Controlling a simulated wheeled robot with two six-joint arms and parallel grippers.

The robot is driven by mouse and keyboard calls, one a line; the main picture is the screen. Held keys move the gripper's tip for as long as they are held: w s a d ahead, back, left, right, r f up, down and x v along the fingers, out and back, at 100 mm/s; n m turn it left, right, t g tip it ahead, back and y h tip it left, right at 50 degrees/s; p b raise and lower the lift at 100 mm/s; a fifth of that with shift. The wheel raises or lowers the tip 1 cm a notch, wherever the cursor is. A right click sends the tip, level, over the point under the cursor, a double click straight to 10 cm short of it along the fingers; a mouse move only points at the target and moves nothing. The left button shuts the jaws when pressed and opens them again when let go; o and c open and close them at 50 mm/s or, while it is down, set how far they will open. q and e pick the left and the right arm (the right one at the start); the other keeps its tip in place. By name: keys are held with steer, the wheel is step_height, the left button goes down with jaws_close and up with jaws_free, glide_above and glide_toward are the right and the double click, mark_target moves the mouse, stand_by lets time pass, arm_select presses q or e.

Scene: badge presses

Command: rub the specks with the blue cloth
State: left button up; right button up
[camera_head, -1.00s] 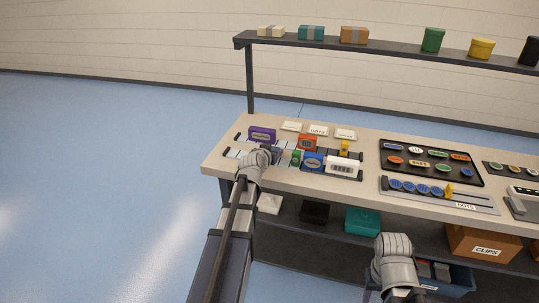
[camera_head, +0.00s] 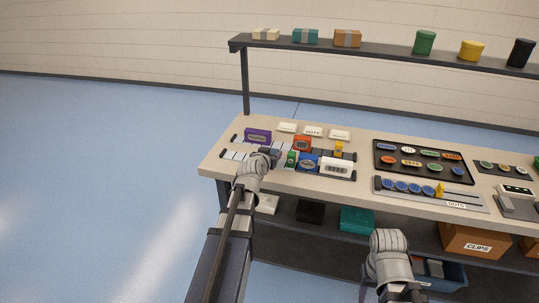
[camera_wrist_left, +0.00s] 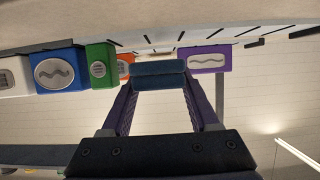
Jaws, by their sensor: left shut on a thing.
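My left gripper (camera_head: 270,157) is at the front left of the workbench, among small coloured boxes on a grey slotted strip. In the left wrist view its purple fingers (camera_wrist_left: 160,88) are shut on a dark blue folded block, which looks like the blue cloth (camera_wrist_left: 158,75). The cloth is level with the boxes, close to the bench top; I cannot tell whether it touches. No specks can be made out in either view. My right arm (camera_head: 388,255) is low in front of the bench; its jaws are mostly hidden.
Near the left gripper stand a purple box (camera_head: 258,136), a green box (camera_head: 291,158), a blue box (camera_head: 308,163), an orange box (camera_head: 302,143) and a white box (camera_head: 337,168). A black tray of badges (camera_head: 425,176) lies to the right. A raised shelf (camera_head: 380,45) spans the back.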

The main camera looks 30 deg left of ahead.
arm_select(q)
steer(key=shift+r+p, duration=2.2)
steer(key=shift+r, duration=0.4)
